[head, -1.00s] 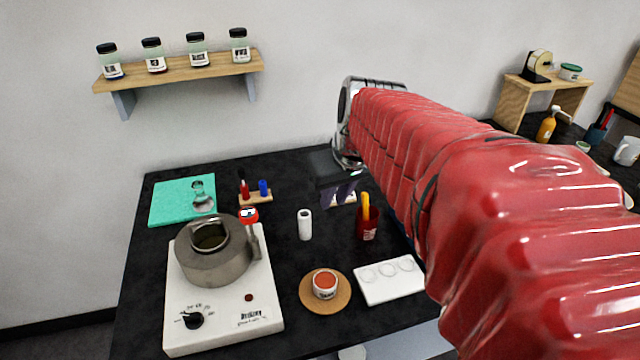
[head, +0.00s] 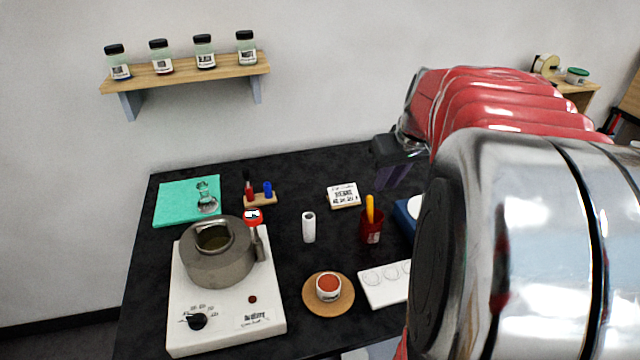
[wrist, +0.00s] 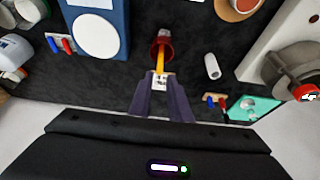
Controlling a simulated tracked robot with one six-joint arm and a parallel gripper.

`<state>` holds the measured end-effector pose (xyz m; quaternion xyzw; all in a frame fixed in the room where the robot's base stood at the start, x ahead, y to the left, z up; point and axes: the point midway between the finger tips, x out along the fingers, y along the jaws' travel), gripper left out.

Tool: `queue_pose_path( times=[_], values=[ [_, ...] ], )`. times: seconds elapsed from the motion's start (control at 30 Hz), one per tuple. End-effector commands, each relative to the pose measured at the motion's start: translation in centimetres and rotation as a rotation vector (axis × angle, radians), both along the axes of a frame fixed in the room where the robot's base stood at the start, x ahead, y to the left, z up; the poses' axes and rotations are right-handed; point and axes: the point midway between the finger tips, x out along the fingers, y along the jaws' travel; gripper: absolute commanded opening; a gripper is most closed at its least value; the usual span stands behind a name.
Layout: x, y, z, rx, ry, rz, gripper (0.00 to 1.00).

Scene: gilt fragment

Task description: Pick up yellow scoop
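The yellow scoop (head: 370,208) stands upright in a dark red cup (head: 371,232), with only its yellow handle showing; the rest is hidden inside the cup. In the wrist view, the handle (wrist: 161,65) and the red cup (wrist: 162,41) are just beyond the fingertips. My gripper (head: 393,180) is above the table, up and slightly right of the cup in the head view. In the wrist view, my gripper (wrist: 161,76) shows its two dark fingers apart with nothing held between them. I see no contact with the handle.
A white well plate (head: 384,284) is in front. A blue scale (wrist: 97,34) is beside the cup. A hot plate (head: 225,318) carries a metal pot (head: 217,262).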

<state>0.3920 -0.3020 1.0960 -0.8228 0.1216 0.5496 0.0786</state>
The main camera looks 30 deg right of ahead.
Motion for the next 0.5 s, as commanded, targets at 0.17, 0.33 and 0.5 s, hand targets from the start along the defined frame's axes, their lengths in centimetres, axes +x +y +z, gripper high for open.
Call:
queue_pose_path(
  times=[0.17,0.33,0.5],
  values=[
    [0.9,-0.2,-2.5,0.004,0.003,0.0,0.17],
    [1.8,-0.5,-4.9,0.003,0.004,0.001,0.17],
    [2.6,-0.7,-6.8,0.003,0.002,0.001,0.17]
  ],
)
